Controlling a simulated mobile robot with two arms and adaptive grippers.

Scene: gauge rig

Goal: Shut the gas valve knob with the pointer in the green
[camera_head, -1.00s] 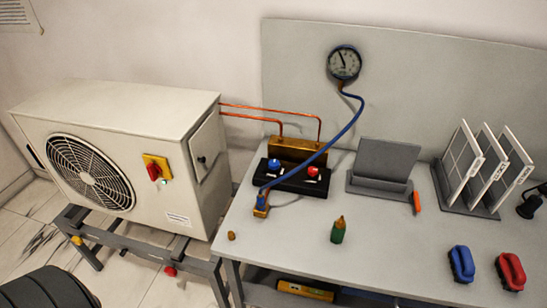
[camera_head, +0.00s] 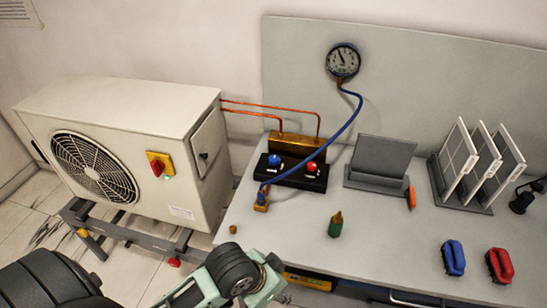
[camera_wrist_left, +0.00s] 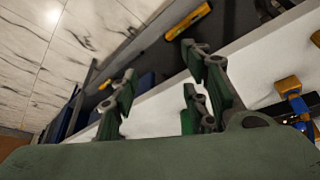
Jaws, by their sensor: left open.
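A blue knob (camera_head: 274,160) and a red knob (camera_head: 312,167) sit on a black valve block (camera_head: 300,181) on the table; I cannot tell which is the gas valve. A round gauge (camera_head: 343,60) is on the back panel. Its pointer leans up and slightly left; no green band is readable. A blue hose (camera_head: 345,128) runs from the gauge to a brass fitting (camera_head: 261,201), whose blue and brass part shows at the right of the left wrist view (camera_wrist_left: 290,88). My left gripper (camera_wrist_left: 158,92) is open and empty, near the table's front edge. My right gripper is not visible.
The outdoor unit (camera_head: 120,130) with a red switch stands left of the table. A green bottle (camera_head: 335,224), a grey holder (camera_head: 380,170), an orange tool (camera_head: 411,197), a filter rack (camera_head: 462,200) and blue (camera_head: 453,258) and red (camera_head: 500,265) handled blocks occupy the tabletop. Between them the top is clear.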

